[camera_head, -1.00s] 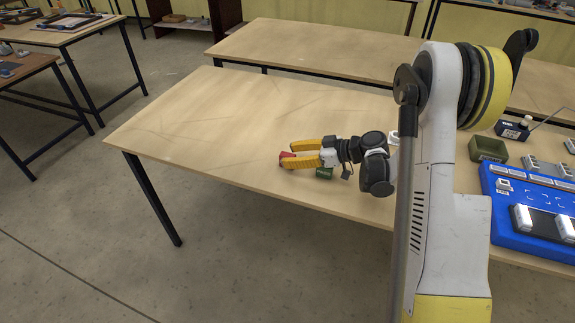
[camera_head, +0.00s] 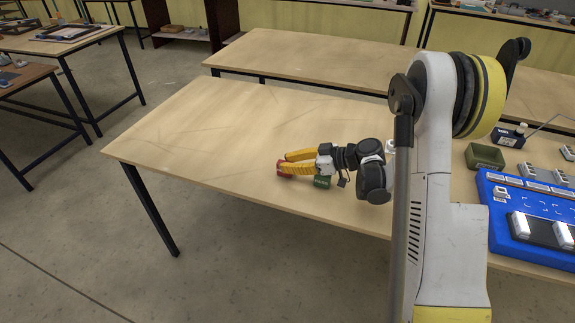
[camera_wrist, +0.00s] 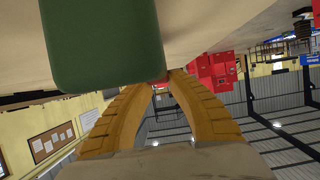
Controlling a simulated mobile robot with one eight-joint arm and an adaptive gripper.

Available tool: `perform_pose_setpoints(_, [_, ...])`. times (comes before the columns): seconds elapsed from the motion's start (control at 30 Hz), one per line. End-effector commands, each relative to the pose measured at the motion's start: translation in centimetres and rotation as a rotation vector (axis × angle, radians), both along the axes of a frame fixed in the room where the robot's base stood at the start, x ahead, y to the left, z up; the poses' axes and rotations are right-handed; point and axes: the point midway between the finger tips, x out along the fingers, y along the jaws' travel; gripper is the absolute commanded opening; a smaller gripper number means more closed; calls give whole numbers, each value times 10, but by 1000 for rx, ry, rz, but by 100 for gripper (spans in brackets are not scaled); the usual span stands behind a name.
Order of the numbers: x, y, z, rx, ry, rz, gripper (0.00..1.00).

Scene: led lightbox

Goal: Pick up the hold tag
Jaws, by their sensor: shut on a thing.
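My gripper (camera_head: 284,165) is low over the front part of the near wooden table, its yellow fingers pointing left. A small red piece, which looks like the hold tag (camera_head: 284,171), shows at the fingertips, partly hidden by them. In the wrist view the fingers (camera_wrist: 166,77) curve in towards each other at the tips. Their grip on the tag is not clear there. A green object (camera_head: 322,182) sits on the table just under the gripper; it also looms large beside the fingers in the wrist view (camera_wrist: 100,40).
A blue board (camera_head: 510,235) with white and dark parts lies at the right of the table (camera_head: 190,130). The table's left half is clear.

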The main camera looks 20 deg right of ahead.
Motion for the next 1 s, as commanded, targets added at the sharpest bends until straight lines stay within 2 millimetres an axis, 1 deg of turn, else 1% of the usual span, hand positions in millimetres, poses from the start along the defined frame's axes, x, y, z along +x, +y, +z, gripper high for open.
perform_pose_setpoints(0.2, [0, 0, 39, 1, -1, 0, 0])
perform_pose_setpoints(0.27, [2, -13, 45, 0, 0, -3, 0])
perform_pose_setpoints(0.5, [9, -70, 79, 1, -1, -3, 0])
perform_pose_setpoints(0.6, [12, -89, 90, 1, 0, -2, 0])
perform_pose_setpoints(0.7, [14, -103, 97, 1, 0, -1, 0])
perform_pose_setpoints(0.8, [15, -111, 101, 1, 0, -1, 0])
perform_pose_setpoints(1.0, [15, -116, 103, 1, -1, 0, 0])
